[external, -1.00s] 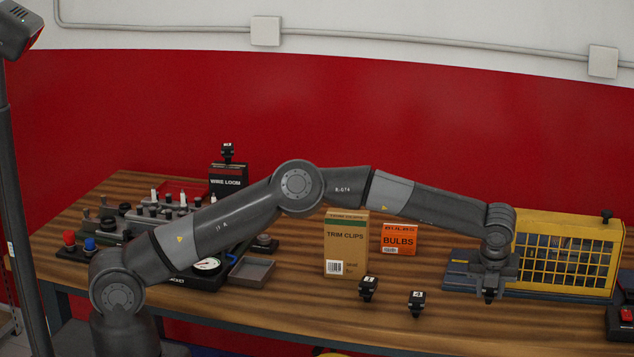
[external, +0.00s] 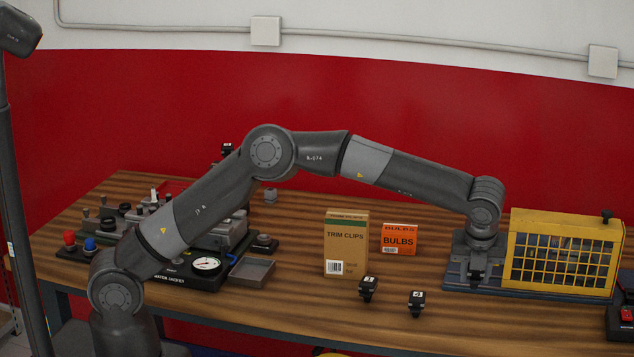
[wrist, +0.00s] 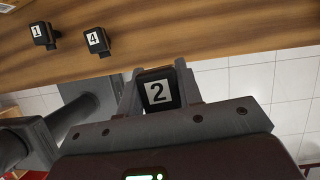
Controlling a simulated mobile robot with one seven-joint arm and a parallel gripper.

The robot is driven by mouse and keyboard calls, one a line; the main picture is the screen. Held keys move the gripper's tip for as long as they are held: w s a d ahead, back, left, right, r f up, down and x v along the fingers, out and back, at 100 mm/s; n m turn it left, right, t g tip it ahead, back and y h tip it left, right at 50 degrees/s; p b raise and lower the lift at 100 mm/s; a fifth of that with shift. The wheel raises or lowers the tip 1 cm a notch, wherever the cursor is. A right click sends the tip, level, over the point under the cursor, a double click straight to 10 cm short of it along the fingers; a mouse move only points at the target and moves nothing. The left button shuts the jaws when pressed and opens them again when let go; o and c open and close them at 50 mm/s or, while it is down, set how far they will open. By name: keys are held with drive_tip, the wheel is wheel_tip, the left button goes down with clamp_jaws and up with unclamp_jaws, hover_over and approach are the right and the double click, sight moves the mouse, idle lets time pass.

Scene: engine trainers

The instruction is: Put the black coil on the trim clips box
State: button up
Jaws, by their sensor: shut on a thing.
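My gripper (external: 477,278) is shut on a black coil (wrist: 158,92) marked 2, seen between the fingers in the wrist view. In the external view the gripper is in front of the yellow caged unit's left end, and the held coil is hard to make out there. The tan trim clips box (external: 346,243) stands upright on the bench, well to the left of my gripper. Its top is bare. Two more black coils stand on the bench in front of it, one marked 1 (wrist: 40,34) and one marked 4 (wrist: 97,42).
An orange bulbs box (external: 399,240) stands just right of the trim clips box. The yellow caged unit (external: 563,253) is at the right. A grey tray (external: 252,271) and a gauge unit (external: 207,264) lie left. Another black coil (external: 227,149) shows behind my arm.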

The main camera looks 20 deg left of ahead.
drive_tip(key=w+a+r+n+y, duration=0.1)
drive_tip(key=w+a+r+n, duration=0.3)
drive_tip(key=a, duration=0.5)
drive_tip(key=w+a+r+n+g+y, duration=0.1)
drive_tip(key=w+a+r, duration=0.35)
drive_tip(key=a, duration=0.55)
drive_tip(key=w+a+r+n+y, duration=0.1)
drive_tip(key=w+a+r+n, duration=0.3)
drive_tip(key=a, duration=0.5)
hover_over(342, 210)
drive_tip(key=s+d, duration=0.1)
drive_tip(key=shift+m, duration=0.4)
wheel_tip(342, 210, down, 5)
drive_tip(key=shift+s+f, duration=0.1)
drive_tip(key=shift+w+f, duration=0.2)
drive_tip(key=shift+f, duration=0.2)
wheel_tip(342, 210, down, 4)
drive_tip(key=shift+r, duration=0.25)
drive_tip(key=shift+f, duration=0.1)
drive_tip(key=o, duration=1)
drive_tip(key=shift+o, duration=0.2)
